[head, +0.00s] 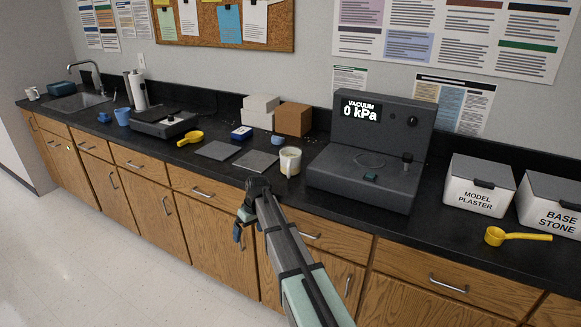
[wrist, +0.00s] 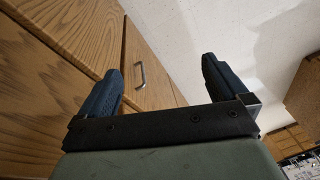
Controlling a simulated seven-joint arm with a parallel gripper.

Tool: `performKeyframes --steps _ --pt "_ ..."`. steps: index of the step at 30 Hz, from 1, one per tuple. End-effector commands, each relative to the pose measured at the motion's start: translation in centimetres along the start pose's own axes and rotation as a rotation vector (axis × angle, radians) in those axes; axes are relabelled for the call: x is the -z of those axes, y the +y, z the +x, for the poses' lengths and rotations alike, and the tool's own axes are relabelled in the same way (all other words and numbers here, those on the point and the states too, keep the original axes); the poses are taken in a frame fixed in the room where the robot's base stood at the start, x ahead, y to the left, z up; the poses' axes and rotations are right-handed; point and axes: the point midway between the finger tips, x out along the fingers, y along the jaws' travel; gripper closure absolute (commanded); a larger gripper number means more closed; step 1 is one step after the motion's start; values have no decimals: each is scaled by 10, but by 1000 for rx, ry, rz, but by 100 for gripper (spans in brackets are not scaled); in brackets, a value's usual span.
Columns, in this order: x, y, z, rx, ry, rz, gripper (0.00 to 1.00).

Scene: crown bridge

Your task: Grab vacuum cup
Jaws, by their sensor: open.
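A cream cup (head: 290,161) stands upright on the black counter (head: 330,160), just left of the grey vacuum machine (head: 370,150). It is the likeliest vacuum cup, though I see no label on it. The machine's display reads "VACUUM 0 kPa". My gripper (head: 241,226) is in front of the counter, below its edge and to the left of the cup, apart from it. In the wrist view my gripper (wrist: 160,70) has its two dark fingers spread wide with nothing between them. The cup does not show in the wrist view.
Two grey plates (head: 256,161) lie left of the cup. Bins labelled plaster (head: 478,186) and stone (head: 550,207) stand right. Wooden cabinets (head: 215,218) with handles are close to my gripper.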

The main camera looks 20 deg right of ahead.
Motion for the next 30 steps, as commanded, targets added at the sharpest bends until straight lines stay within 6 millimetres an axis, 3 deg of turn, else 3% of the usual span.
performKeyframes --steps 1,3,9,14,19,22,24,30 --pt "18 1 -19 -3 22 -18 0" --pt "37 0 -44 -7 49 -42 0" --pt "82 -4 -114 -18 118 -109 0" --pt "109 -4 -170 -30 169 -153 0" --pt "126 7 -228 -49 212 -178 0" --pt "128 31 -268 -68 235 -171 0" --pt "120 58 -292 -84 242 -149 0" --pt "82 134 -334 -123 240 -63 0"
